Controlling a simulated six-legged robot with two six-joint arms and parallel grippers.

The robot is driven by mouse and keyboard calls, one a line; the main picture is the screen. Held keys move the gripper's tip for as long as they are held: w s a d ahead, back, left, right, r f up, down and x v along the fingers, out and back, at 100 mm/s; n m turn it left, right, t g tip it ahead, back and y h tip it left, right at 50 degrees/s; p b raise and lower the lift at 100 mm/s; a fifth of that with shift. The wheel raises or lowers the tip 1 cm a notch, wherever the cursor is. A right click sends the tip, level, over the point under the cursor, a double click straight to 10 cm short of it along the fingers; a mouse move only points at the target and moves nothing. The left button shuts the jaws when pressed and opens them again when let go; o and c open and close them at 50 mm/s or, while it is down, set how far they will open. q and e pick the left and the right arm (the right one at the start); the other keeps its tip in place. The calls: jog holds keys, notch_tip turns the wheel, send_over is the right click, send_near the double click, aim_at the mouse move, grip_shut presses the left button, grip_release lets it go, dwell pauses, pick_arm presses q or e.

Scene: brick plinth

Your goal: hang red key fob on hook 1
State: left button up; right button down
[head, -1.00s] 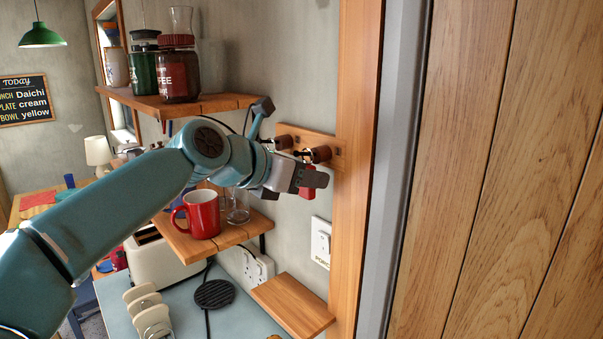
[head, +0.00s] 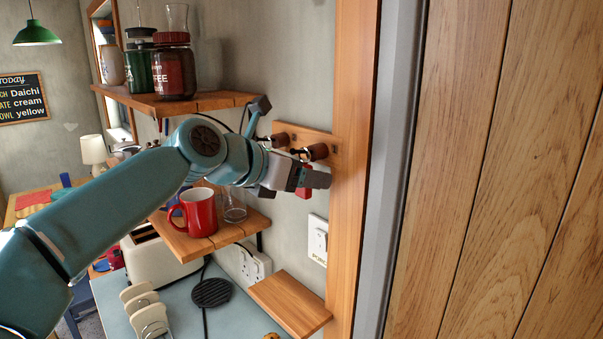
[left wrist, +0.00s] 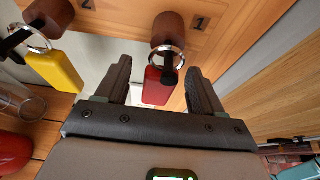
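The red key fob (left wrist: 158,86) hangs by its metal ring (left wrist: 167,56) at hook 1 (left wrist: 169,29), the wooden peg beside the "1" label. The ring appears to be around the hook's dark pin. My left gripper (left wrist: 158,66) is open, with one finger on each side of the fob and visible gaps between. In the head view, my left gripper (head: 317,180) is just below hook 1 (head: 316,151) and partly hides the red fob (head: 304,193). My right gripper is in neither view.
A yellow fob (left wrist: 56,68) hangs at the neighbouring hook 2 (left wrist: 48,16). A shelf (head: 180,245) with a red mug (head: 199,212) and a glass (head: 234,206) is below my arm. A wooden post (head: 350,170) stands close to the right of the gripper.

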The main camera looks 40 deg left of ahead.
pick_arm(q)
jog(key=b+v, duration=0.2)
jog(key=v, duration=1.4)
jog(key=shift+b, duration=0.3)
jog(key=shift+s+r, duration=0.15)
